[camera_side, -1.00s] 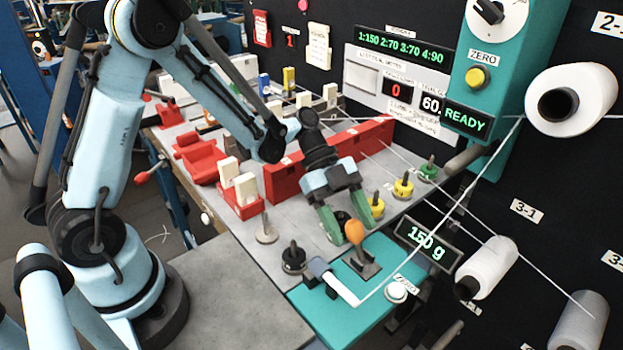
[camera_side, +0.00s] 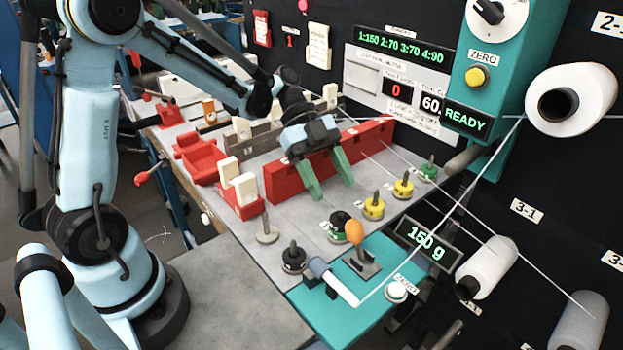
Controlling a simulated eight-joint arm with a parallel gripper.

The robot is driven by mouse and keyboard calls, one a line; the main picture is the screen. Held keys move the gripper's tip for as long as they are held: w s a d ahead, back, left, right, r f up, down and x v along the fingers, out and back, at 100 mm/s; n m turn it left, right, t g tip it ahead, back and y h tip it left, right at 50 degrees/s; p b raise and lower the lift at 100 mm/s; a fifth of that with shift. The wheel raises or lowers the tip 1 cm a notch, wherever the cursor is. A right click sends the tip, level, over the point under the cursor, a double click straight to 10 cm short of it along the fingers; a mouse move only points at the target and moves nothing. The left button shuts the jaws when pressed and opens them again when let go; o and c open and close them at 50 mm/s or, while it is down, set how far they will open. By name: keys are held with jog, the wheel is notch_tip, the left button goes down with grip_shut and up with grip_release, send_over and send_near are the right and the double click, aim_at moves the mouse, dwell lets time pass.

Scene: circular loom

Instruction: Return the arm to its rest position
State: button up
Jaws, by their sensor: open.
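My gripper (camera_side: 331,191) hangs over the grey worktable, in front of the long red block. Its two green fingers are spread and nothing is between them. My arm reaches in from the left, with the wrist above the red block (camera_side: 374,141). Below and right of the fingers stand a black-and-green weight (camera_side: 339,226), yellow weights (camera_side: 373,207) and a green weight (camera_side: 428,170). The fingers are apart from these weights.
A teal scale plate (camera_side: 340,318) with an orange-knobbed lever (camera_side: 354,233) is at the front; its display (camera_side: 425,246) reads 150 g. Red holders (camera_side: 200,160) stand at left. Taut white threads cross the right side near spools (camera_side: 572,98).

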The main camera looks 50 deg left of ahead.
jog(key=s+a+r+n+t+y, duration=0.1)
jog(key=s+a+n+t+y, duration=0.1)
jog(key=n, duration=0.8)
jog(key=s+a+r+n+t+y, duration=0.2)
jog(key=s+n+t+y, duration=0.3)
jog(key=n, duration=0.5)
jog(key=t+y, duration=0.1)
jog(key=y, duration=0.1)
jog(key=shift+a+r+y, duration=0.3)
